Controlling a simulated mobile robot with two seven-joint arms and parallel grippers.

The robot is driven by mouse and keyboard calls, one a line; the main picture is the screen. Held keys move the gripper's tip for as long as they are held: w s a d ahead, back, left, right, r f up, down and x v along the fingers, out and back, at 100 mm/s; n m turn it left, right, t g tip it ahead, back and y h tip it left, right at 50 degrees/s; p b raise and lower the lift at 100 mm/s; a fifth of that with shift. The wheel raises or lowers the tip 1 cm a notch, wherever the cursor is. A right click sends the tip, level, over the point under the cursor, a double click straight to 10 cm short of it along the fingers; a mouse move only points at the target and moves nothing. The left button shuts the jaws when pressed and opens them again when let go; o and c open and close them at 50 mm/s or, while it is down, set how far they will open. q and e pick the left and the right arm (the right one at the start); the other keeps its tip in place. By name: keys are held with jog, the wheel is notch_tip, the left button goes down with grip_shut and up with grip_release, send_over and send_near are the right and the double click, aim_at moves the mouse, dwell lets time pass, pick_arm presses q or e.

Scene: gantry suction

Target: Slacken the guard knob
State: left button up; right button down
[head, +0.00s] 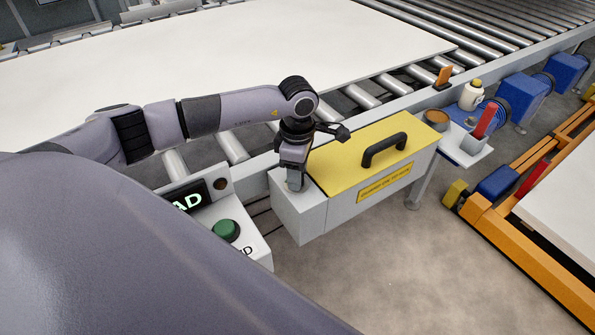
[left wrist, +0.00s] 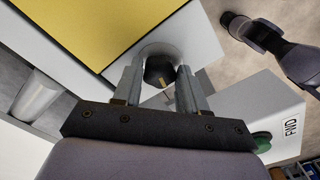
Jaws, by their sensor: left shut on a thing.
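The guard is a yellow cover (head: 350,155) with a black handle (head: 384,150) and a yellow label on its front. Its grey end block (head: 300,215) is at its left end. My left gripper (head: 295,184) points down onto the top of this block. In the left wrist view the dark round guard knob (left wrist: 160,69) stands on the grey block, between the two fingers of my left gripper (left wrist: 160,82). The fingers are shut on its sides. In the head view the gripper hides the knob. Part of my other arm (left wrist: 270,38) shows in the left wrist view; its jaws are unclear.
A control box with a green button (head: 226,230) and a lit display (head: 187,202) stands left of the guard. A large white panel (head: 250,45) lies on rollers behind. A shelf with a red-handled item (head: 486,121) and a bottle (head: 471,96) is at right. Floor is clear in front.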

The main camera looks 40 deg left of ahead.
pick_arm(q)
jog(key=shift+n+b, duration=0.3)
jog(key=shift+n, duration=2.5)
jog(key=shift+w, duration=0.1)
jog(key=o, duration=1.1)
jog(key=shift+c, duration=0.2)
jog(key=shift+r, duration=0.1)
notch_tip(320, 180, up, 7)
jog(key=shift+r, duration=0.1)
